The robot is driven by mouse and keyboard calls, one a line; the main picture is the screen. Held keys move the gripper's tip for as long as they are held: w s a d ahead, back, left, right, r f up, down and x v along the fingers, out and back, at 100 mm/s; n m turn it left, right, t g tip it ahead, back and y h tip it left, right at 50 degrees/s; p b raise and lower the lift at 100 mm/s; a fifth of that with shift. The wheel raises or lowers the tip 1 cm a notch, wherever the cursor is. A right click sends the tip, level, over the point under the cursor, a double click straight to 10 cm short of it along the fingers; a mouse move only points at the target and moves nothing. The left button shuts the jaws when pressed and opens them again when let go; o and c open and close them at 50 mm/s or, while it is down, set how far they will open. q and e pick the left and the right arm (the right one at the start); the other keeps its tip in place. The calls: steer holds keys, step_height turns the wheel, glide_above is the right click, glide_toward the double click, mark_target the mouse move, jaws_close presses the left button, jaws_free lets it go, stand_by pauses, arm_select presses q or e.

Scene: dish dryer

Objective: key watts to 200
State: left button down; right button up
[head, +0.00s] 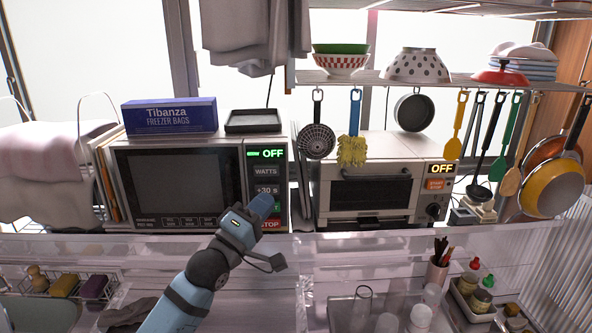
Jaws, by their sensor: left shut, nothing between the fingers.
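The microwave (180,178) stands on the back counter, its door closed. A green button (277,208) is partly hidden behind my left gripper, and the red STOP button (271,224) is at the bottom. My left gripper (262,205) is shut and empty, in front of the lower panel and below the WATTS button. Whether it touches the panel cannot be told. My right gripper is out of view.
A toaster oven (368,192), also reading OFF, stands right of the microwave. A freezer bag box (169,116) and a black tray (253,121) lie on the microwave. Utensils hang at right. Below, a clear dish dryer (400,247) holds glasses (421,318).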

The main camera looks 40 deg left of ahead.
mark_target(266, 170)
arm_select(q)
steer(key=shift+w+r, duration=0.1)
steer(key=shift+r, duration=0.25)
steer(key=shift+a, duration=0.1)
steer(key=shift+w+a+b, duration=0.3)
steer(key=shift+w+a, duration=1.1)
steer(key=shift+w, duration=0.3)
steer(key=shift+w+a+b, duration=0.3)
steer(key=shift+w+a, duration=1.05)
steer(key=shift+w, duration=0.3)
steer(key=shift+w+a, duration=0.3)
